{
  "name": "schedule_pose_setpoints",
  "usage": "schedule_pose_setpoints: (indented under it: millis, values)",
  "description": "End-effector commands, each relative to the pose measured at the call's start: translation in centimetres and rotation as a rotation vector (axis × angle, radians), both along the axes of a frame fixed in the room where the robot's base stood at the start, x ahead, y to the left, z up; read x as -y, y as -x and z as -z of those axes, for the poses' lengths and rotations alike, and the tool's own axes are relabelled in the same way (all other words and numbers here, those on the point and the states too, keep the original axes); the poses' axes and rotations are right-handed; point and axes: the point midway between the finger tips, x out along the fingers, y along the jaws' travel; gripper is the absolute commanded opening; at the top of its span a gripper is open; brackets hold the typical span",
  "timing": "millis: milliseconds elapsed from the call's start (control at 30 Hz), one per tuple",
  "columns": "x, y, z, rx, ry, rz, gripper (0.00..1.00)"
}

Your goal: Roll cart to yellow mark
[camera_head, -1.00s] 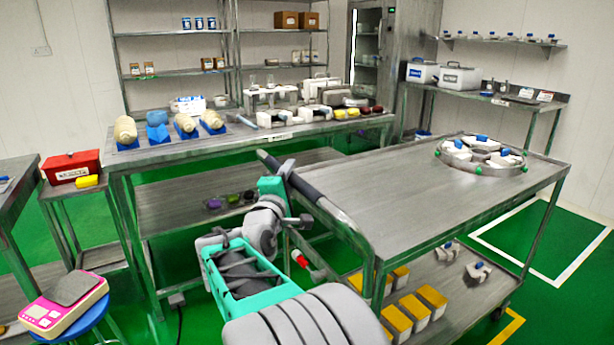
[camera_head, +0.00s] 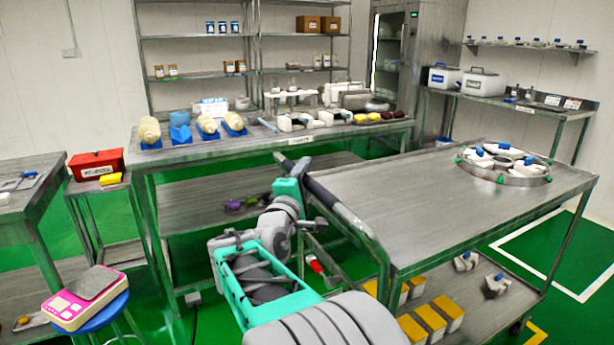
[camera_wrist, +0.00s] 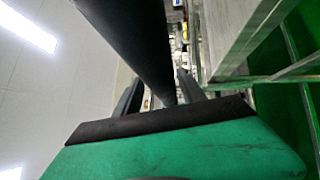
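The cart is a steel two-deck trolley (camera_head: 400,205) at the right of the head view. Its dark padded handle bar (camera_head: 338,205) runs along its left end. My gripper (camera_head: 300,172) is at the far part of this handle. In the wrist view the black bar (camera_wrist: 130,40) passes between the two fingers (camera_wrist: 160,92), which appear closed around it; the contact itself is hidden. The yellow mark (camera_head: 535,333) shows only as a corner on the green floor at the bottom edge, by the cart's near right leg.
A round fixture (camera_head: 505,164) sits on the cart top, and yellow-topped blocks (camera_head: 430,320) on its lower deck. A long steel table (camera_head: 240,150) stands behind. A pink scale (camera_head: 85,297) rests on a blue stool at left. White-outlined floor (camera_head: 560,235) lies clear to the right.

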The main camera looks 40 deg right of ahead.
Motion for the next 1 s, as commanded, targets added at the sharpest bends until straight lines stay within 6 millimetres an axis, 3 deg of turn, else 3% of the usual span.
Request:
schedule_pose_setpoints:
  millis: [167,400,533,833,1000]
  values:
    - [-0.9,0.3,0.3,-0.003,-0.002,-0.003,0.48]
    - [-5.3,2.4,0.8,0.0,0.0,-0.007,0.48]
    - [-6.7,3.3,1.1,-0.001,0.0,-0.004,0.48]
    - [-6.9,3.5,1.1,0.0,0.0,0.0,0.48]
    - [-6.1,3.6,0.1,-0.012,-0.001,0.005,0.48]
